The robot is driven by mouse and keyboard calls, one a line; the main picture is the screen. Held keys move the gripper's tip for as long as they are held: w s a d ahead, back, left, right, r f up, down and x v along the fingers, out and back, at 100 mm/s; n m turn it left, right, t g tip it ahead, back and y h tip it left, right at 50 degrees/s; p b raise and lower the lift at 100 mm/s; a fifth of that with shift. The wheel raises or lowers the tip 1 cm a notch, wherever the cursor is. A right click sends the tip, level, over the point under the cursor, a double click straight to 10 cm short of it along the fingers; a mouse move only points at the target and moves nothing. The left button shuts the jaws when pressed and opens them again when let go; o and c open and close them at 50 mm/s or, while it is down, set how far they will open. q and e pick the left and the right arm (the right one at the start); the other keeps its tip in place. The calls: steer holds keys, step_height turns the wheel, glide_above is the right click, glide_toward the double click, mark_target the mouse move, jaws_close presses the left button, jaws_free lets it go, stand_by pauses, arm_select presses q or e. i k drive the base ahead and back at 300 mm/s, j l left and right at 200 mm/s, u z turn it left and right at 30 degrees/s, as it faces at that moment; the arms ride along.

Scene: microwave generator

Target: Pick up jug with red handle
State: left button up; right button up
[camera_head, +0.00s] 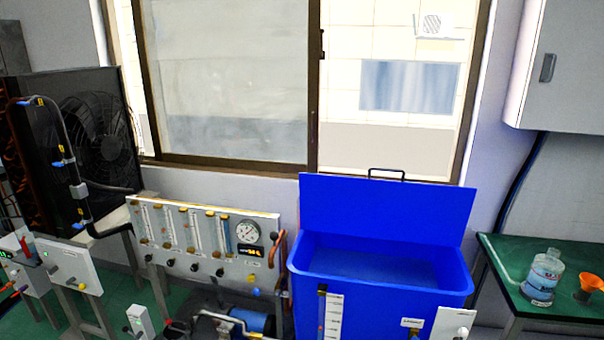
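No red handle can be made out on any jug in this view. The only jug-like vessel is a clear container (543,277) with a light blue tint and a narrow neck. It stands upright on the green-topped table (510,250) at the right. An orange funnel-shaped thing (589,288) is just to its right, apart from it. Neither of my grippers can be made out in the view.
A large blue tank (376,283) with its lid raised stands left of the table. A gauge panel (205,240) and a black fan unit (95,140) are further left. A white cabinet (570,75) hangs above the table, whose visible left part is bare.

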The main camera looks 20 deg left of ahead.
mark_target(29, 245)
steer(key=u, duration=2.35)
steer(key=z, duration=2.1)
steer(key=u, duration=1.85)
